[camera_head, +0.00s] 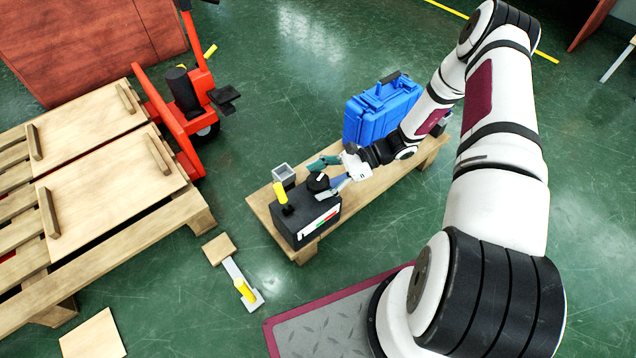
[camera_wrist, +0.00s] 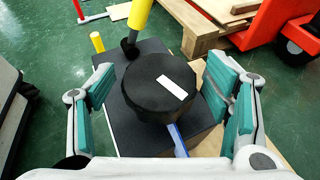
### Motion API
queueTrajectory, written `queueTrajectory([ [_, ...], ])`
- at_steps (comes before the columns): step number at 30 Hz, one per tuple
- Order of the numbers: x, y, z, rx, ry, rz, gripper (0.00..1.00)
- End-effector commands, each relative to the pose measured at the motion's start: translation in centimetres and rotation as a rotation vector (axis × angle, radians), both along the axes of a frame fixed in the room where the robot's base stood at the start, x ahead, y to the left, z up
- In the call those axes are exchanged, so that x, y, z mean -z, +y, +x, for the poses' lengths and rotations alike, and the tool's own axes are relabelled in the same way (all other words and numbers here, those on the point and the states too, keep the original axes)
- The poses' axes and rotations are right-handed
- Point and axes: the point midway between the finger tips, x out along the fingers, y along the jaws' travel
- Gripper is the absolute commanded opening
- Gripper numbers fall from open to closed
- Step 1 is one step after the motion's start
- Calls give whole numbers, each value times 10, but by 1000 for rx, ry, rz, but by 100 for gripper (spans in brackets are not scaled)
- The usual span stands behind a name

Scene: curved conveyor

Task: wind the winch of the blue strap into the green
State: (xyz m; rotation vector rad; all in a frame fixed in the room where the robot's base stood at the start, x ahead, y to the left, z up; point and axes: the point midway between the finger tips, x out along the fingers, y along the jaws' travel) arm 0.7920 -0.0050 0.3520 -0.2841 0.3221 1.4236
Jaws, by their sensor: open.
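The winch (camera_head: 305,222) is a black box on a low wooden bench (camera_head: 377,187). It has a round black drum (camera_wrist: 150,100) on top with a white mark, and a crank with a yellow handle (camera_head: 280,193), also seen in the wrist view (camera_wrist: 140,14). A white gauge strip on its front carries red and green (camera_head: 326,220); a pointer is too small to tell. The blue strap (camera_wrist: 177,139) runs from the drum toward my wrist. My gripper (camera_wrist: 162,80) is open, its teal pads on either side of the drum, apart from it. The crank stands beyond the drum.
A blue case (camera_head: 380,112) stands on the bench behind my gripper. A small grey open box (camera_head: 284,174) is beside the winch. A yellow-handled lever (camera_head: 244,290) lies on the floor. Pallets (camera_head: 110,240) and a red pallet jack (camera_head: 175,125) stand left.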

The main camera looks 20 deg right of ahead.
Motion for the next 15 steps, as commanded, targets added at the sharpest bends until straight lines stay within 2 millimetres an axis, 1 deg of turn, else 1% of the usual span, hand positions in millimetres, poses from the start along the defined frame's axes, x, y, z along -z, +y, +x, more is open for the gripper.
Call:
queueTrajectory([
  [3,2,5,0,-1,0,1,72],
  [11,2,5,0,-1,0,1,72],
  [12,2,5,0,-1,0,1,62],
  [14,2,5,0,-1,0,1,49],
  [15,2,5,0,-1,0,1,40],
])
